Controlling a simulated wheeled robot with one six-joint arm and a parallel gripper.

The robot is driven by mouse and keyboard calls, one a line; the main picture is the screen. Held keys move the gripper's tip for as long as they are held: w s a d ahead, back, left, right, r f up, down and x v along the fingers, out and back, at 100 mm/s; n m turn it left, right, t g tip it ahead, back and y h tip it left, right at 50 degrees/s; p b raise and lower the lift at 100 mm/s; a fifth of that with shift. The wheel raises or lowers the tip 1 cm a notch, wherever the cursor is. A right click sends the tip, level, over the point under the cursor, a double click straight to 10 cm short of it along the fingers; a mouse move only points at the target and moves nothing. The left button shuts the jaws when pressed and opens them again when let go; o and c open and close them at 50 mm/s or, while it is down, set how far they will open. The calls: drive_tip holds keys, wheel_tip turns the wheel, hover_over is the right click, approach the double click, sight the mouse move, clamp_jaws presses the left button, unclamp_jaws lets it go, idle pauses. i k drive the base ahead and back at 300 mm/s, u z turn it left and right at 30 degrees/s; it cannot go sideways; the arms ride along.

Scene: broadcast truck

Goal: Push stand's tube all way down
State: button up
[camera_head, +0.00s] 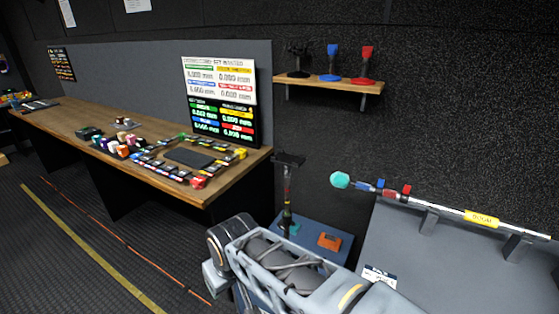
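A slim upright stand (287,198) is right of the desk's near end, at the middle of the view. It has a dark vertical tube with small coloured bands and a flat black head (288,159) on top. The head is a little above the desktop's height in the picture. The stand's lower part is near a blue-grey surface and is partly hidden by my arm. My arm's grey links cross the bottom middle in front of it. I cannot make out my gripper's fingers, nor any contact with the stand.
The long wooden desk (75,118) with many small items runs along the left. A blue-grey box top (334,255) carries an orange object (329,241). A long pole (450,210) rests on brackets at right. A wall shelf (350,86) holds three small stands. The left floor is open.

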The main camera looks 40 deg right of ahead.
sight(289, 162)
drive_tip(key=z, duration=1.1)
drive_tip(key=k, duration=1.25)
drive_tip(key=u, duration=0.5)
drive_tip(key=i, duration=1.75)
drive_tip(key=z, duration=0.7)
